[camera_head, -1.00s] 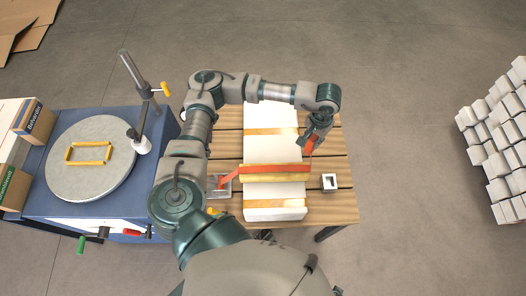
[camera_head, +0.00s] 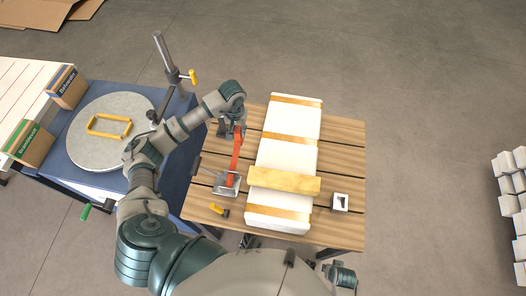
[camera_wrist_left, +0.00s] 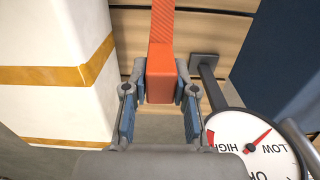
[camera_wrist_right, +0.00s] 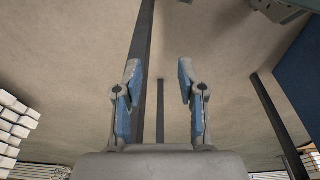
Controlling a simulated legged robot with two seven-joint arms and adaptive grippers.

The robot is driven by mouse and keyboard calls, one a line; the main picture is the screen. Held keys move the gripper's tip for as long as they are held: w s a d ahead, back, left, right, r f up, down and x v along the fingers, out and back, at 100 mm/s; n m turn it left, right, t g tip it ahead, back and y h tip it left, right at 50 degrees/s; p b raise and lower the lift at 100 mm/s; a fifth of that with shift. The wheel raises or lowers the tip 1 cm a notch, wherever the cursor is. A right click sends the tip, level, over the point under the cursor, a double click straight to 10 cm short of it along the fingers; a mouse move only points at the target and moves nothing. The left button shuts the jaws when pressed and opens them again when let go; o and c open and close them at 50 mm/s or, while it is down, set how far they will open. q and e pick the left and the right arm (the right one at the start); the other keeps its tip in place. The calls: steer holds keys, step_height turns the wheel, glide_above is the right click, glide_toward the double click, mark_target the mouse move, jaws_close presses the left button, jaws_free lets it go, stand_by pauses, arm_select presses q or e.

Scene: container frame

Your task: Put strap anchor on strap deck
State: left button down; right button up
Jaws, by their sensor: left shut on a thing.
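My left gripper (camera_head: 238,128) is shut on the orange block (camera_wrist_left: 160,82) at the end of a strap, which I take for the strap anchor. The orange strap (camera_head: 235,160) runs from it to a grey metal plate (camera_head: 227,186) at the left of the wooden slatted deck (camera_head: 340,150), which I take for the strap deck. The gripper is above the deck's left part, beside the tall white load. Whether the block touches the deck is unclear. My right gripper (camera_wrist_right: 157,90) is open and empty, above bare floor.
The white load (camera_head: 286,150) with tan bands stands mid-deck, a yellow bar (camera_head: 284,181) across it. A pale square fitting (camera_head: 340,202) sits at right. A yellow-handled item (camera_head: 220,210) lies front left. A round dial (camera_wrist_left: 255,145) is close by. The blue turntable bench (camera_head: 75,180) stands left.

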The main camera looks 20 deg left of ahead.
mark_target(241, 141)
arm_select(q)
step_height(241, 141, down, 3)
steer(key=shift+f, duration=0.15)
steer(key=shift+d+f, duration=0.25)
steer(key=shift+f, duration=0.35)
step_height(241, 141, down, 2)
steer(key=shift+d+f, duration=0.15)
steer(key=shift+f, duration=0.35)
steer(key=shift+w, duration=0.1)
steer(key=shift+a, duration=0.2)
arm_select(e)
steer(key=shift+w+r, duration=0.25)
steer(key=shift+r, duration=0.55)
arm_select(q)
steer(key=c, duration=0.9)
jaws_free()
steer(key=shift+f+b, duration=0.1)
steer(key=shift+b, duration=0.2)
steer(key=shift+c, duration=0.2)
arm_select(e)
steer(key=shift+s+r, duration=0.15)
steer(key=shift+s, duration=0.15)
arm_select(q)
steer(key=shift+d, duration=0.1)
arm_select(e)
steer(key=shift+d, duration=0.1)
